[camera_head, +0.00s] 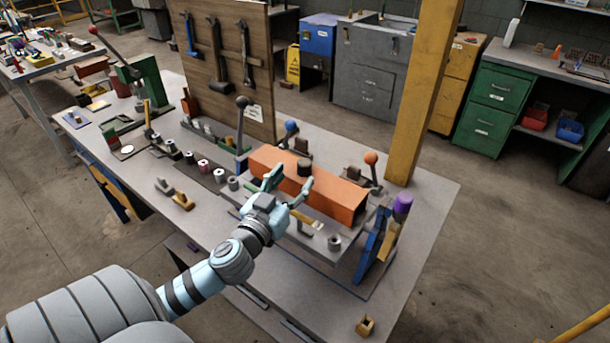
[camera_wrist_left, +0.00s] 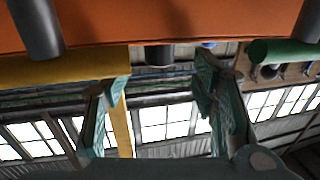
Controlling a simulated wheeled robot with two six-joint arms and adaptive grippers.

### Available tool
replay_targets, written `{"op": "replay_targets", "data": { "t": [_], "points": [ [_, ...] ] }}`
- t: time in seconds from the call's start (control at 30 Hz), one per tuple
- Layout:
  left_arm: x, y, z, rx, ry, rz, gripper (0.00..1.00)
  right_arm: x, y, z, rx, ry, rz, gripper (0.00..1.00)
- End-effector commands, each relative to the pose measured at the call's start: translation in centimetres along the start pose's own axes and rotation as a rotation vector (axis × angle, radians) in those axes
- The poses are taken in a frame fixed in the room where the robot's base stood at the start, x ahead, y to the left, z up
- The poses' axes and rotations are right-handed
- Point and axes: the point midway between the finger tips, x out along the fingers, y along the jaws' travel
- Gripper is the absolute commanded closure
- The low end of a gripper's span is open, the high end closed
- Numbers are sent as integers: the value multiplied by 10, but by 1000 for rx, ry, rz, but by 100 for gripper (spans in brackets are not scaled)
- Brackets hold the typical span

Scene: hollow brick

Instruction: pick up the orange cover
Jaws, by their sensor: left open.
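The orange cover (camera_head: 332,193) is a long box-like piece lying across a bench fixture, with a dark round knob (camera_head: 304,167) on top. It fills the upper edge of the left wrist view (camera_wrist_left: 190,18), where the knob (camera_wrist_left: 160,55) shows between the fingers. My left gripper (camera_head: 288,184) is open, its fingers spread in front of the cover's near side. In the left wrist view the open fingers (camera_wrist_left: 160,85) have empty space between them. Whether they touch the cover is unclear. My right gripper is not in view.
Levers with a blue ball (camera_head: 290,126) and an orange ball (camera_head: 371,158) rise behind the cover. A purple-topped piece (camera_head: 402,205) stands at the right. A yellow post (camera_head: 423,90) and a wooden tool board (camera_head: 228,65) stand behind. The bench's front right is mostly bare.

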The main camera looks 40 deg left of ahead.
Motion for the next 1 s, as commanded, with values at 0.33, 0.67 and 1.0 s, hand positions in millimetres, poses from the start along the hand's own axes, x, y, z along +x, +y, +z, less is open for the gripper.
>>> {"op": "replay_targets", "data": {
  "t": [0.33, 0.67, 1.0],
  "points": [
    [44, 0, -2, -2, -1, 1, 47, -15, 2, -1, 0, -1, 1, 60],
    [43, 0, -1, -1, -1, 0, 84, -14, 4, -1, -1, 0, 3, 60],
    [43, 0, -2, 0, 0, 0, 100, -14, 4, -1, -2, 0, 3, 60]
  ]
}}
